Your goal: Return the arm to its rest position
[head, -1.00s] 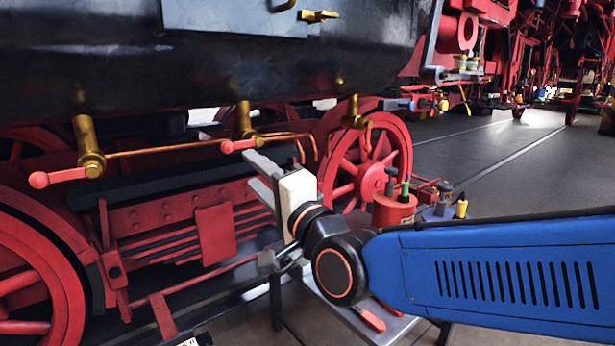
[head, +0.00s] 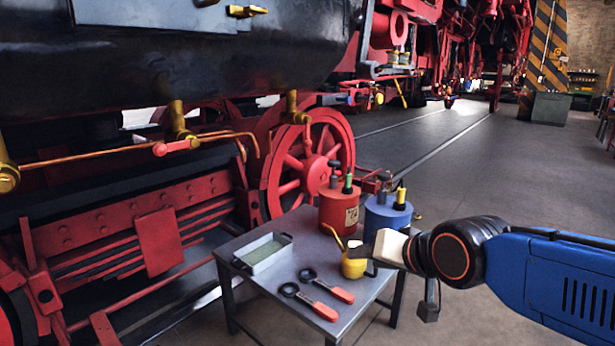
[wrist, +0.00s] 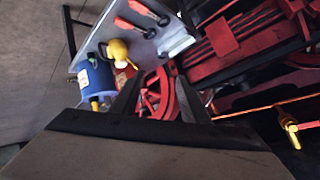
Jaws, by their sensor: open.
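My gripper (head: 372,246) is at the right of the head view, at the end of my blue arm, pointing left. In the head view its fingers overlap the yellow oil can (head: 354,266) on the small table; I cannot tell the gap between them. In the wrist view my gripper (wrist: 158,95) shows two dark fingers spread apart with nothing between them. The red wheel (wrist: 155,92) of the locomotive shows beyond them.
The locomotive (head: 200,60) with brass valves stands at left. Floor at right is open.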

